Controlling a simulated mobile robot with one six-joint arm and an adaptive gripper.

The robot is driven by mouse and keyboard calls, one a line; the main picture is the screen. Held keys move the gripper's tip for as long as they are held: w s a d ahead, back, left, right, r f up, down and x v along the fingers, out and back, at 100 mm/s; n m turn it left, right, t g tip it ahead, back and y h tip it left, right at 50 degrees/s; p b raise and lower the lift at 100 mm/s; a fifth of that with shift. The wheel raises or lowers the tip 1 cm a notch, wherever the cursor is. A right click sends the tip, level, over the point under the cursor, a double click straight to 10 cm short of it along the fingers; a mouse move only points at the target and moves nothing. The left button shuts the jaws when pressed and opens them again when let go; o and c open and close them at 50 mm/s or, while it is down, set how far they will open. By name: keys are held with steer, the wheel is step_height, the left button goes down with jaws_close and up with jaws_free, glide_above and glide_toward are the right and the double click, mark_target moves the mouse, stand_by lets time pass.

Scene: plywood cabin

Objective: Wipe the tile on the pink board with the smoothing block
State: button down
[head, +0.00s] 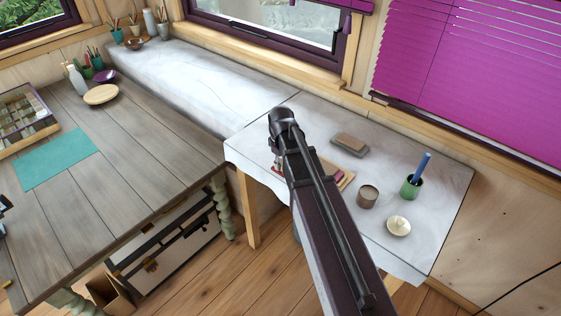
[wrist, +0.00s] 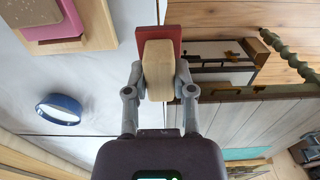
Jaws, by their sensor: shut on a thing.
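In the wrist view, my gripper (wrist: 158,85) is shut on the smoothing block (wrist: 158,62), a pale wooden grip on a red base. In the head view my arm hides most of the gripper; a little red of the block shows left of the arm, over the white table. The pink board (wrist: 68,44) is at the wrist view's upper left, apart from the block. A speckled brown tile (wrist: 28,12) lies over it, cut off by the frame edge. In the head view, the pink board's area (head: 346,180) is partly hidden behind my arm.
A grey-brown block (head: 350,143), brown cup (head: 368,197), green cup (head: 411,187) with a blue object, and cream dish (head: 399,227) stand on the white table (head: 440,185). A blue-rimmed round object (wrist: 60,108) is left of my gripper. A plank table (head: 150,150) stands left.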

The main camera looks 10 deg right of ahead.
steer(key=c, duration=1.1)
jaws_free()
jaws_close()
steer(key=shift+a, duration=0.1)
